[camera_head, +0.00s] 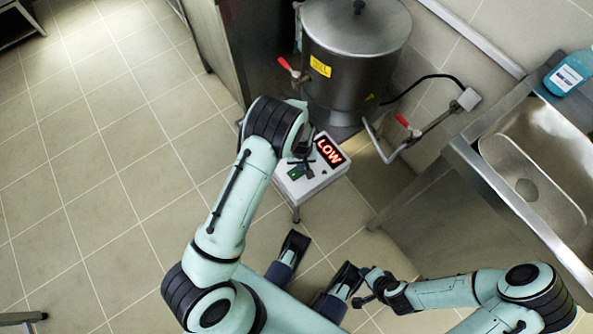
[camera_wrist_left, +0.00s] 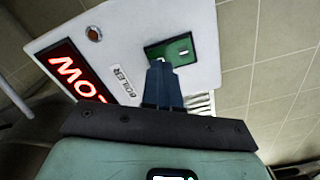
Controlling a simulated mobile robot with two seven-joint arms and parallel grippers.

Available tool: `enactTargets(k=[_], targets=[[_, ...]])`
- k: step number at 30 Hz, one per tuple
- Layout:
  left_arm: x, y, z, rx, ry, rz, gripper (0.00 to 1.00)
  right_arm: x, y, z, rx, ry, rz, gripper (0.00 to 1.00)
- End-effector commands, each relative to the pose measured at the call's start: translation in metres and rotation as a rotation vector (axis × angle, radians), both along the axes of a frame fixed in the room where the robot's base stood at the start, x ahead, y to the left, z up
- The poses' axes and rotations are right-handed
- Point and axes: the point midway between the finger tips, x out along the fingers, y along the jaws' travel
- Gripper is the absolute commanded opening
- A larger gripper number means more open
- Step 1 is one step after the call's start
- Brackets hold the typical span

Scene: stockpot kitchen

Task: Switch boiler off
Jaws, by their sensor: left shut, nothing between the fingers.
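The boiler (camera_head: 348,80) is a steel pot with a lid. At its foot stands a white control box (camera_head: 318,183) with a red lit display (camera_head: 329,150) reading LOW. The box has a green switch (camera_head: 295,173), which also shows in the left wrist view (camera_wrist_left: 170,48) beside the BOILER label (camera_wrist_left: 126,85). My left gripper (camera_head: 303,161) is over the box, shut and empty. In the left wrist view its blue fingers (camera_wrist_left: 160,68) overlap the switch's lower edge; I cannot tell whether they touch it. My right gripper (camera_head: 361,286) is low, away from the box, and looks open.
Red-handled taps (camera_head: 289,68) and (camera_head: 403,121) stick out near the boiler. A steel sink (camera_head: 537,150) with a blue bottle (camera_head: 568,73) is at the right. A steel cabinet (camera_head: 215,40) stands left of the boiler.

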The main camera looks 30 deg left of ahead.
Motion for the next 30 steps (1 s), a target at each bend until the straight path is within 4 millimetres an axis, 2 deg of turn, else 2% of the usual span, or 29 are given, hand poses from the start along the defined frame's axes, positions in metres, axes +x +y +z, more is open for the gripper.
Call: enactTargets(k=[30], targets=[[-0.0001, 0.0, -0.0084, 0.0, 0.0, 0.0, 0.0, -0.0002, 0.0, -0.0064, 0.0, 0.002, 0.0, 0.43]])
